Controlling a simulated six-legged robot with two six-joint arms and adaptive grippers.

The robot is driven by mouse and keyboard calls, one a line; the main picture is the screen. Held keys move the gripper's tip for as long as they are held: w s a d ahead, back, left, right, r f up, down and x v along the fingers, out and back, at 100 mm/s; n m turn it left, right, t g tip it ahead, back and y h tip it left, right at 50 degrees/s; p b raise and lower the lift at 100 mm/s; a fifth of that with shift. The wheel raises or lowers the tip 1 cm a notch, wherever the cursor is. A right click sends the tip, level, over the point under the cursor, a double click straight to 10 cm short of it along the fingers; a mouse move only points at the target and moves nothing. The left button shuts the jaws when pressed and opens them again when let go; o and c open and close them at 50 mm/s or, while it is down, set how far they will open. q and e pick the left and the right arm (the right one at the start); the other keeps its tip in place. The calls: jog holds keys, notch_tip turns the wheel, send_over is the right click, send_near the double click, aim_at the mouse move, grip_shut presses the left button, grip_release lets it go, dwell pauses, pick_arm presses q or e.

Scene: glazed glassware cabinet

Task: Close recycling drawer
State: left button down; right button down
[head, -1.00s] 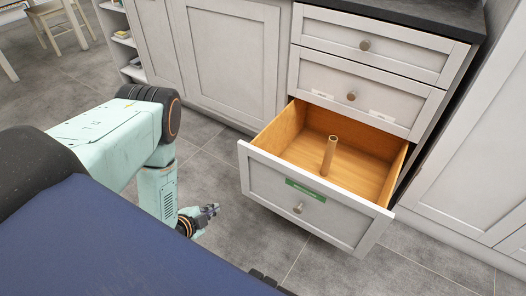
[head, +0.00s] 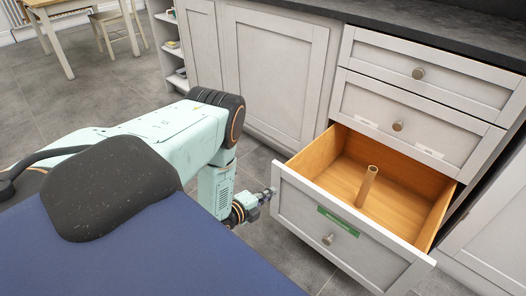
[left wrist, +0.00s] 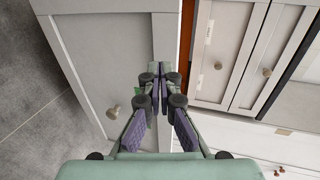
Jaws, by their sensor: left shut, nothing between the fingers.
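The recycling drawer (head: 345,228) is the bottom one of the stack and stands pulled out. Its front has a green label (head: 338,222) and a round knob (head: 327,240). A brown tube (head: 367,186) stands upright inside it. My left gripper (head: 268,194) is shut and empty, at the left end of the drawer front. In the left wrist view the gripper (left wrist: 162,75) points along the drawer front (left wrist: 100,60), over its top edge region; I cannot tell whether it touches. The right gripper is not in view.
Two shut drawers (head: 415,119) sit above the open one, under a dark worktop (head: 440,38). A cabinet door (head: 270,70) is left of the stack. A table (head: 75,18) and chair (head: 120,32) stand far back left. Grey tiled floor (head: 90,100) is clear there.

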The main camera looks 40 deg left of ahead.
aim_at(292, 178)
pick_arm(q)
jog(key=b+x, duration=0.1)
jog(key=x, duration=0.1)
jog(key=b+x, duration=0.1)
jog(key=x, duration=0.1)
jog(key=b+x, duration=0.1)
jog(key=x, duration=0.2)
jog(key=shift+w+r, duration=0.15)
jog(key=shift+r, duration=0.1)
jog(key=shift+w+r, duration=0.1)
jog(key=shift+w, duration=0.45)
jog(key=shift+w, duration=0.1)
